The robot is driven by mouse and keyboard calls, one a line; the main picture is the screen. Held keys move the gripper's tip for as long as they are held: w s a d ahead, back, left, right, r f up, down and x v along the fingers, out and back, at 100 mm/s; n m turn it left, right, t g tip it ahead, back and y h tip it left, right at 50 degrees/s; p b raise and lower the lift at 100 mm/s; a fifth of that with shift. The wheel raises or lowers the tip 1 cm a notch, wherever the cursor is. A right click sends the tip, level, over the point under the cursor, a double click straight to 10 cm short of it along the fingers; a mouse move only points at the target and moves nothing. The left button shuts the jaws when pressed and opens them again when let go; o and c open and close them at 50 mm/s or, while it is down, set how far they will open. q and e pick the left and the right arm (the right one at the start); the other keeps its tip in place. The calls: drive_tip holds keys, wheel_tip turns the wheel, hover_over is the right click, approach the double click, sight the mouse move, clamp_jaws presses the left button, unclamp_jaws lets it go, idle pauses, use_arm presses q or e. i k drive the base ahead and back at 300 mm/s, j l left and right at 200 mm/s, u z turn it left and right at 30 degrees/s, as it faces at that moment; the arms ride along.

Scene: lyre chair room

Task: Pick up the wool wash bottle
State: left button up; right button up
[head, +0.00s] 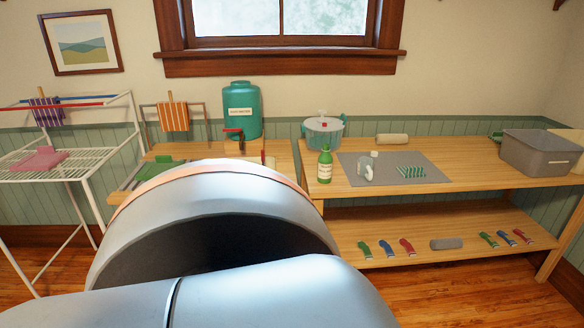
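A green bottle (324,168) with a pale label stands upright near the left front edge of the right-hand wooden table (470,178). It looks like the wool wash bottle, but its label is too small to read. A small whitish container (366,170) stands to its right on a grey mat (408,161). A large grey part of my own arm fills the lower left and middle of the view. Neither gripper shows.
A teal lidded pot (323,132) stands behind the bottle, and a striped folded cloth (411,172) lies on the mat. A grey bin (541,152) sits at the right. A teal dispenser (242,110) and a white drying rack (66,169) are leftward.

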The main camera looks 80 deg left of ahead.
sight(324, 167)
drive_tip(key=u, duration=2.2)
